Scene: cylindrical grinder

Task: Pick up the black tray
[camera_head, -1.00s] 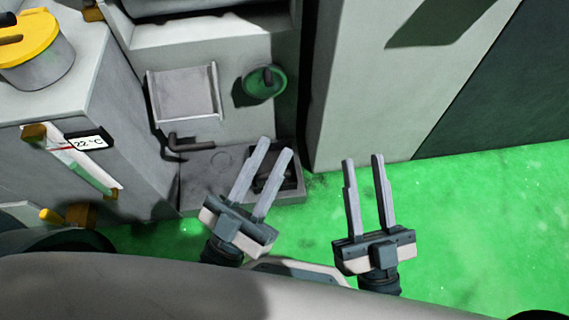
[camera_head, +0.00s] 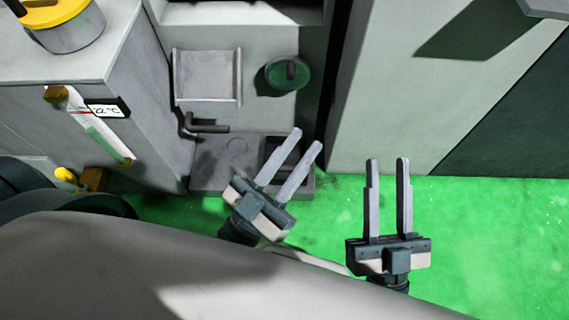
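A dark, square, tray-like shape (camera_head: 270,151) sits at the right end of a low grey ledge at the machine's foot. It looks like the black tray, but I cannot tell whether it is a loose tray or a recess. My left gripper (camera_head: 307,138) is open and empty, and its fingers cover part of the dark shape in the picture. I cannot tell how high they are above it. My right gripper (camera_head: 388,160) is open and empty over the green floor, to the right of the dark shape.
A light grey square tray (camera_head: 207,76) lies on the machine above the ledge (camera_head: 212,176). A green round object (camera_head: 283,74) stands beside it. A dark bent handle (camera_head: 207,127) lies below it. A grey cabinet (camera_head: 400,110) rises at right. Green floor (camera_head: 480,230) is clear.

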